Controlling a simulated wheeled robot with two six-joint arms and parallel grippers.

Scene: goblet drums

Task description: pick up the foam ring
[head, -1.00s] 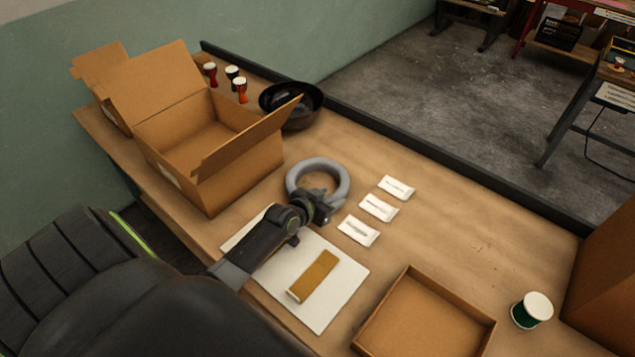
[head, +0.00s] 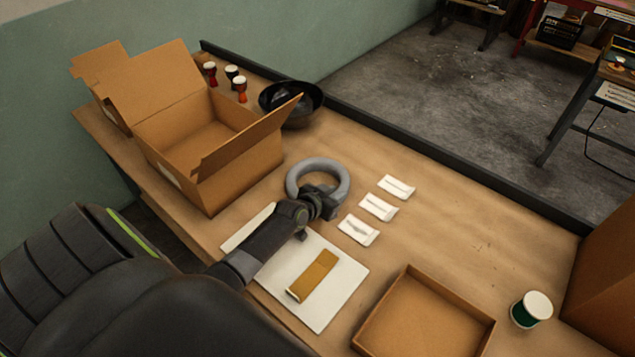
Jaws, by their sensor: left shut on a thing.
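The grey foam ring (head: 318,164) is at the middle of the table, beside the open cardboard box. My left gripper (head: 323,196) is at the ring's near side, shut on it. The gripper and wrist hide part of the ring's near edge. I cannot tell whether the ring touches the table or is slightly above it. My right gripper is not in view.
An open cardboard box (head: 240,175) stands left of the ring. A dark bowl (head: 303,117) and several small goblet drums (head: 240,88) are behind. White packets (head: 378,207) lie right. A white sheet (head: 335,318), shallow tray (head: 470,338) and green spool (head: 531,309) are nearer.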

